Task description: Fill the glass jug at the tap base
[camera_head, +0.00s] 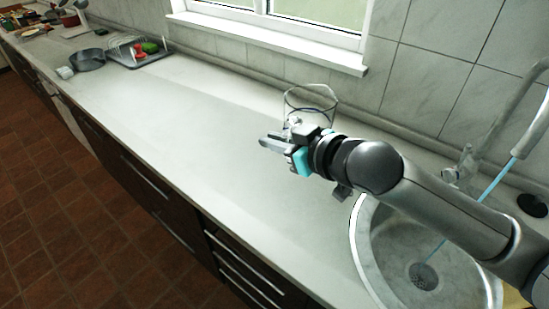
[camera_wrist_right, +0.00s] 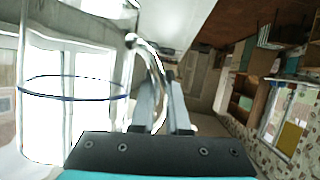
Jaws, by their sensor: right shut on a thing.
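The clear glass jug (camera_head: 311,99) is at the back of the counter, below the window, upright. A dark ring runs around it; I cannot tell if this is a mark or a water level. My right gripper (camera_head: 277,143) is shut on the jug's handle, which shows between the fingers (camera_wrist_right: 163,108) in the right wrist view. The jug (camera_wrist_right: 70,120) fills the left of that view. The tap (camera_head: 530,128) stands at the far right, and a thin blue stream (camera_head: 494,183) falls from it into the sink. The tap's base (camera_head: 458,175) is partly behind my right arm. My left gripper is not in view.
The round steel sink (camera_head: 385,262) with its drain (camera_head: 423,275) lies at the lower right, partly under my arm. The counter (camera_head: 190,115) left of the jug is clear. A grey pan (camera_head: 88,60) and a dish rack (camera_head: 135,52) stand far left. The tiled wall is close behind the jug.

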